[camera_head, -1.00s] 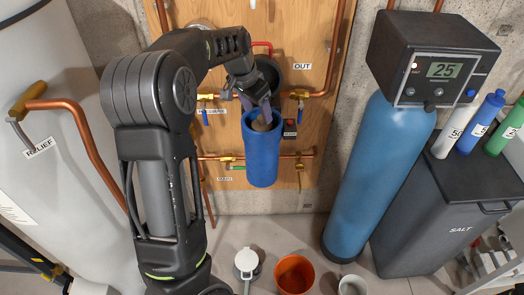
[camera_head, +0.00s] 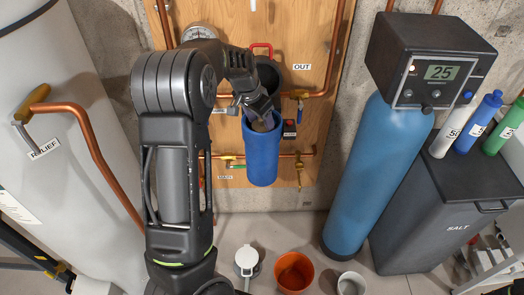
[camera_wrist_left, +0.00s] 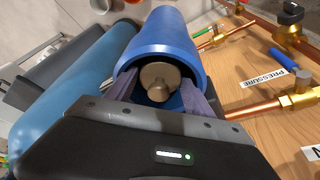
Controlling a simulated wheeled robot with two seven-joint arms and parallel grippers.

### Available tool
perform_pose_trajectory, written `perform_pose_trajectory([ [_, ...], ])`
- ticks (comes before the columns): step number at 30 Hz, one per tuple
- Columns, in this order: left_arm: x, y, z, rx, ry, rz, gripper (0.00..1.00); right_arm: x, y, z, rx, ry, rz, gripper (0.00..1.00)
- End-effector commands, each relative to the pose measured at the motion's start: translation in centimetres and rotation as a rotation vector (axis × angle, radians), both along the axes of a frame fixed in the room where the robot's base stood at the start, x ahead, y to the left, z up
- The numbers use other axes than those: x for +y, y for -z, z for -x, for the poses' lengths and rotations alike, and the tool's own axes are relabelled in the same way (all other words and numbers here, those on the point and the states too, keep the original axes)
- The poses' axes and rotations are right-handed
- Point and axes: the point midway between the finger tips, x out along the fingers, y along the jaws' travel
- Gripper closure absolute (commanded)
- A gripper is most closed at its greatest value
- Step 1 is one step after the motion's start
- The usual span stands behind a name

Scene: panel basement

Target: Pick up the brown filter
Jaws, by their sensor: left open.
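The brown filter (camera_wrist_left: 158,82) stands inside the blue housing (camera_head: 262,160), which hangs open at the top on the wooden panel. In the left wrist view its round tan end with a knob shows inside the housing's mouth. My left gripper (camera_head: 264,122) is at the mouth of the housing. In the left wrist view its two grey-purple fingers (camera_wrist_left: 157,90) are open, one on each side of the filter's end. I cannot tell whether they touch it. The lower part of the filter is hidden in the housing. My right gripper is not in view.
Copper pipes and valves (camera_head: 299,97) run beside and behind the housing. A blue softener tank (camera_head: 375,170) and a dark salt bin (camera_head: 440,200) stand to the right. An orange bucket (camera_head: 294,272), a white-lidded container (camera_head: 247,260) and a pale cup (camera_head: 351,284) stand on the floor.

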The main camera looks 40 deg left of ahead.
Motion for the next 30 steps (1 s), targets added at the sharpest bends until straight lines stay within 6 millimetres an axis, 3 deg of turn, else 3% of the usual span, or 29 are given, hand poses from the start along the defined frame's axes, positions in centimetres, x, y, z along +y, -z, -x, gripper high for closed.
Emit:
perform_pose_trajectory([
  [7,0.0,-0.03,0.0,0.0,0.0,0.0,0.38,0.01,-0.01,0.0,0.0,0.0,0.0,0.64],
  [30,0.0,-0.03,-0.01,0.0,0.0,0.0,1.0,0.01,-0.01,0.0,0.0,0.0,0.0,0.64],
])
